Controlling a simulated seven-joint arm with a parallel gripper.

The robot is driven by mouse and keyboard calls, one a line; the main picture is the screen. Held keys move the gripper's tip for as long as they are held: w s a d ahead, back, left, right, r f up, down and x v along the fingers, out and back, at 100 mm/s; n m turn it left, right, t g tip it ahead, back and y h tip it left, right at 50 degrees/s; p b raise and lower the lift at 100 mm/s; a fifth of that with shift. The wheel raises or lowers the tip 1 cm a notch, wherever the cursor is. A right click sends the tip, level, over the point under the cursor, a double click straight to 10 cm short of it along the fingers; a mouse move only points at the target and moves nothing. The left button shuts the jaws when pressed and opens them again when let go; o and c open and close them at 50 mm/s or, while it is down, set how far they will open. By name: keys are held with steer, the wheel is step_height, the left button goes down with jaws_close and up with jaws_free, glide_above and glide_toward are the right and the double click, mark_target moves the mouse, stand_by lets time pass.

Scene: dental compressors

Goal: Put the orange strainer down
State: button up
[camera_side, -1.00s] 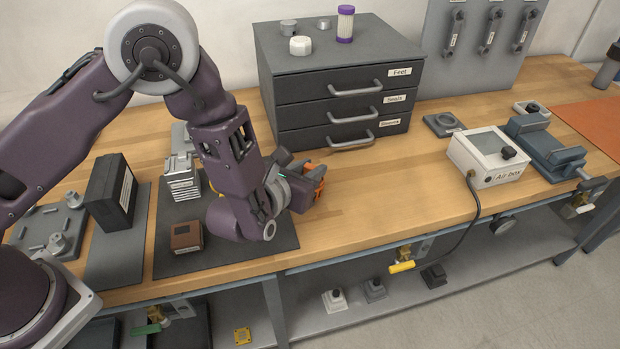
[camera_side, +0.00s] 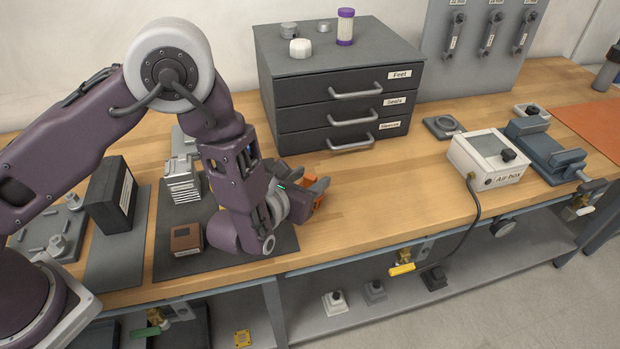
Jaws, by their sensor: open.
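The orange strainer (camera_side: 318,203) is at the right end of my gripper (camera_side: 318,188), near the right edge of the dark mat. Only small orange parts show. The grey fingers and the wrist hide the rest. My gripper is low over the wooden bench, with its fingers pointing right, and its jaws are open around or beside the strainer. I cannot tell whether the strainer rests fully on the bench or still touches a finger.
A dark drawer cabinet (camera_side: 340,95) stands behind my gripper. A dark mat (camera_side: 200,262) with a brown block (camera_side: 187,239) lies under my arm. The white air box (camera_side: 487,157) and a blue-grey vise (camera_side: 545,145) are at the right. Bare wood (camera_side: 390,195) lies right of my gripper.

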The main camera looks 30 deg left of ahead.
steer(key=v, duration=1.1)
steer(key=a+r+n+y, duration=0.1)
steer(key=a+r, duration=0.1)
steer(key=a, duration=0.1)
steer(key=a+r+n+y, duration=0.2)
steer(key=a, duration=0.1)
steer(key=a+r+n+y, duration=0.1)
steer(key=a+r+n, duration=0.1)
steer(key=a, duration=0.1)
steer(key=shift+w+r+y, duration=0.25)
steer(key=shift+r+y, duration=0.05)
steer(key=shift+r, duration=0.05)
steer(key=s+a+r+n+g+y, duration=0.3)
steer(key=s+a+n+g, duration=0.15)
steer(key=a+n, duration=0.3)
steer(key=s+a+r+n+g+y, duration=0.35)
steer(key=s+a+n, duration=0.25)
steer(key=a, duration=0.2)
steer(key=s+d+n+g+h, duration=0.2)
steer(key=s+n+g+h, duration=0.3)
steer(key=s+n, duration=0.6)
steer(key=d+r+n+t+h, duration=0.5)
steer(key=d+n+h, duration=0.1)
steer(key=d, duration=0.1)
steer(key=shift+d, duration=0.35)
